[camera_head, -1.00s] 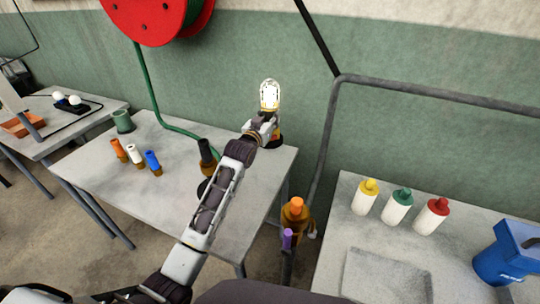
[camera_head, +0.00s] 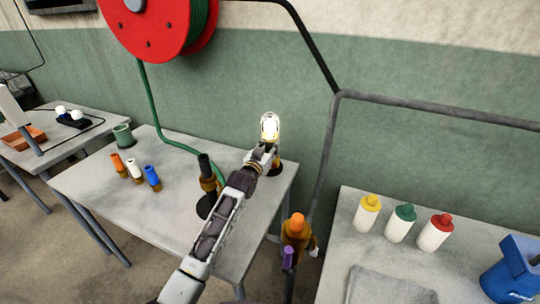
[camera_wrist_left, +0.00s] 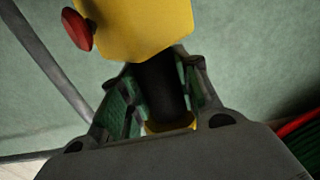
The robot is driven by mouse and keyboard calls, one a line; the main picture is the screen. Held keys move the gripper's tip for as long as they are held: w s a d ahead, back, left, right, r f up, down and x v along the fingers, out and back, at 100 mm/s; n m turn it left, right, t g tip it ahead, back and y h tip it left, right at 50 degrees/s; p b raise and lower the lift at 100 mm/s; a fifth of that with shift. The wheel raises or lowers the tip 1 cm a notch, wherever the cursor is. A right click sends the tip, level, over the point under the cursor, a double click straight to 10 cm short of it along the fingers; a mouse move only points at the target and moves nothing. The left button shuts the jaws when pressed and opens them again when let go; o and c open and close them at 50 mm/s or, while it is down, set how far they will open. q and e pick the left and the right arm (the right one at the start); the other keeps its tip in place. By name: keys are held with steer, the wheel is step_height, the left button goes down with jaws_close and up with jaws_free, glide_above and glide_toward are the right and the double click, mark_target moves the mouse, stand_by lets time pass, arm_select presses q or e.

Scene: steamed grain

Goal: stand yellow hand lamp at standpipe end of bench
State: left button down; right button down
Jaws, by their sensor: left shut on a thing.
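The yellow hand lamp (camera_wrist_left: 135,25) fills the top of the left wrist view, with a red knob on its side and a black handle (camera_wrist_left: 160,85). My left gripper (camera_wrist_left: 160,75) is shut on that handle, its green-lined fingers on either side. In the head view my left gripper (camera_head: 268,140) is over the far right corner of the middle bench (camera_head: 125,210); the arm hides most of the lamp. I cannot tell whether the lamp touches the bench. A brass standpipe with an orange cap (camera_head: 297,228) stands by the bench's right end. My right gripper is not in view.
A black-and-brass nozzle (camera_head: 206,172) stands near my forearm. Orange, white and blue small nozzles (camera_head: 135,172) and a green cup (camera_head: 123,135) are at left. A grey pipe (camera_head: 327,150) runs right of the bench. Several items stand on the right table (camera_head: 350,215).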

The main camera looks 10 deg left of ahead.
arm_select(q)
step_height(320, 180, down, 2)
steer(key=shift+f, duration=0.65)
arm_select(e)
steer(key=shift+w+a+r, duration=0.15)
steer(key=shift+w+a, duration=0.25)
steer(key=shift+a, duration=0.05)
arm_select(q)
steer(key=shift+f, duration=0.1)
steer(key=c, duration=1.5)
jaws_free()
steer(key=shift+f+b, duration=0.2)
steer(key=shift+b, duration=0.1)
steer(key=o, duration=0.5)
steer(key=shift+c, duration=0.2)
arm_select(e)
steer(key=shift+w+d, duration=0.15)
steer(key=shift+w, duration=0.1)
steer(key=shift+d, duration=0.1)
arm_select(q)
steer(key=shift+r, duration=0.1)
